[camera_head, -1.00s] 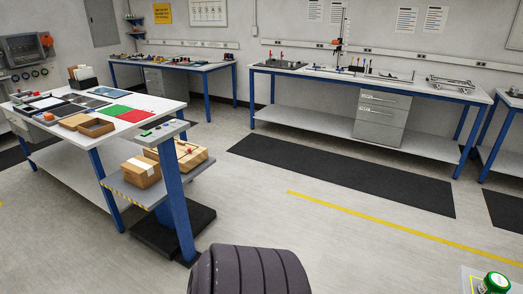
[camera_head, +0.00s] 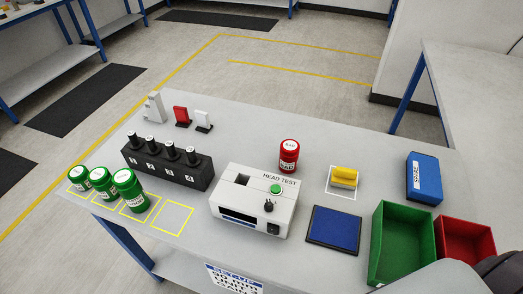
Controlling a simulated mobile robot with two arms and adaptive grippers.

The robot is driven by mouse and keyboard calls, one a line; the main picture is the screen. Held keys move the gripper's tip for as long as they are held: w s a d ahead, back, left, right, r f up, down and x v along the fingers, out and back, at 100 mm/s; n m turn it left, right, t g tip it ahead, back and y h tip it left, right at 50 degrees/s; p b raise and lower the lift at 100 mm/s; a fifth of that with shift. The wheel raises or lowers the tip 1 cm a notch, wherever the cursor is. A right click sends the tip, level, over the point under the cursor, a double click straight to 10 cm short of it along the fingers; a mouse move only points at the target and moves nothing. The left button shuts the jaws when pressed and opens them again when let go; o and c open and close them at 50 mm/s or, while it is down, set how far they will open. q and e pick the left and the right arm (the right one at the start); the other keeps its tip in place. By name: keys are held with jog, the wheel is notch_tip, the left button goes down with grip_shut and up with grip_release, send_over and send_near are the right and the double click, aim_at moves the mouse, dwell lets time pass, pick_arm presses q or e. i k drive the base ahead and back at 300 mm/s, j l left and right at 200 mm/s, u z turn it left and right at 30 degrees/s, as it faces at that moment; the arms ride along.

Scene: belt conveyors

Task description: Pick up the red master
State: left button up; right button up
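A red jar (camera_head: 289,156) with a red lid and white labels stands upright on the grey table (camera_head: 330,136), behind the right part of the white HEAD TEST box (camera_head: 232,203). The label seems to read BAD. Three green jars (camera_head: 129,190) of similar shape stand at the table's left front, in yellow outlined squares. A small red upright piece (camera_head: 182,116) on a dark foot stands at the back left. Neither gripper can be made out in this view.
A black rack (camera_head: 168,165) with several black-handled tools stands left of the box. A yellow block (camera_head: 344,177), blue pad (camera_head: 334,230), blue box (camera_head: 423,178), green bin (camera_head: 404,243) and red bin (camera_head: 465,240) fill the right side. The table behind the red jar is clear.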

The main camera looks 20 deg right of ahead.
aim_at(289, 151)
jog(key=j+z, duration=0.45)
jog(key=k+j+z, duration=0.15)
jog(key=j+z, duration=0.15)
jog(key=z, duration=0.15)
